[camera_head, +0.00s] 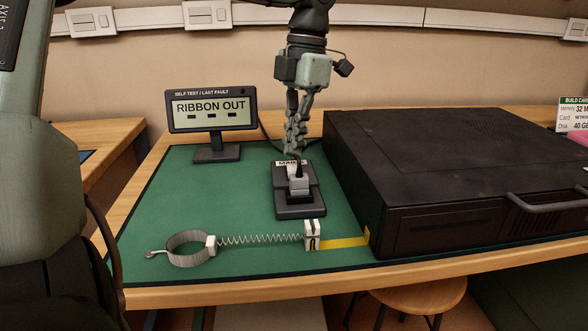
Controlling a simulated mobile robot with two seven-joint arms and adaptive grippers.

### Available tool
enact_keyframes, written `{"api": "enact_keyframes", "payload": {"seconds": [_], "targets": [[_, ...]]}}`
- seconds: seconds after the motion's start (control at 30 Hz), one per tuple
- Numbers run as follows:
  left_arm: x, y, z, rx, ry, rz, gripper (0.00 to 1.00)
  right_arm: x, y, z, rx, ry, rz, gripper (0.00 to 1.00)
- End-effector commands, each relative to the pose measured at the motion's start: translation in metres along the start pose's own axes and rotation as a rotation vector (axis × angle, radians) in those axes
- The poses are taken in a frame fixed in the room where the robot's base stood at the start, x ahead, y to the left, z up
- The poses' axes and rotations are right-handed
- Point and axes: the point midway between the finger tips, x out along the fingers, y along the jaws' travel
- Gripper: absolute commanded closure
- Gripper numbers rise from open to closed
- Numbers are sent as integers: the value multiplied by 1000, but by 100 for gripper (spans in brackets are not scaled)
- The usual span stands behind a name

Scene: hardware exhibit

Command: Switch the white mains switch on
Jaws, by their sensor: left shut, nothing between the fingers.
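The mains switch (299,187) is a dark box with a small light-coloured switch piece on top. It stands on the green mat, left of the black case. A white label at its back end reads "MAIN", partly covered. My left gripper (294,153) comes down from the top of the view, fingers shut and empty. Its fingertips are at the back end of the switch box, over the label. I cannot tell whether they touch it. Which way the switch is set is too small to tell. My right gripper is not in view.
A display (212,112) reading "RIBBON OUT" stands back left. A wrist strap (188,249) with a coiled cord runs to a white clip (312,235) and yellow tape (344,242) in front. The large black case (440,150) fills the right. The green mat (170,195) is clear left of the switch.

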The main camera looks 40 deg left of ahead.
Motion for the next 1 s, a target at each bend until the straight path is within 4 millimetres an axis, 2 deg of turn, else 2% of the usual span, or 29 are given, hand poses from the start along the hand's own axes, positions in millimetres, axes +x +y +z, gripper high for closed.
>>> {"api": "enact_keyframes", "payload": {"seconds": [1.0], "targets": [[7, 0, 1, 0, 0, 0, 100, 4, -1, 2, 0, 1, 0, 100]]}}
